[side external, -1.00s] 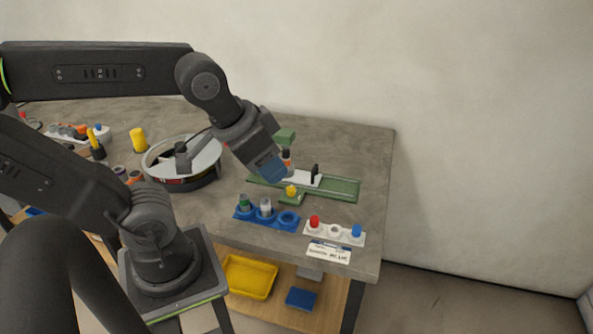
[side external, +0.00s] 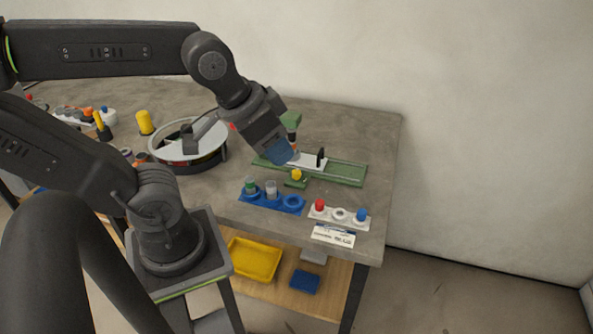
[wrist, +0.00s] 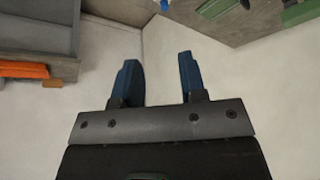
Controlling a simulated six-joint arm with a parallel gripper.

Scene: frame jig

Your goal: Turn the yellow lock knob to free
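The yellow lock knob (side external: 297,174) sits at the front edge of the green frame jig (side external: 347,174) in the side view. A white plate (side external: 309,163) with an upright black handle (side external: 321,157) lies on the jig. My gripper (side external: 281,153), with blue fingers, is up and left of the knob in the picture, apparently apart from it. In the wrist view my gripper (wrist: 157,72) is open with nothing between its fingers. The knob does not clearly show in the wrist view. The direction the knob points is too small to tell.
A blue holder (side external: 272,199) with cylinders stands in front of the jig. A white holder (side external: 339,214) with red and blue pieces and a label card (side external: 333,236) are to its right. A round tray (side external: 190,157) is at left. The table's right end is clear.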

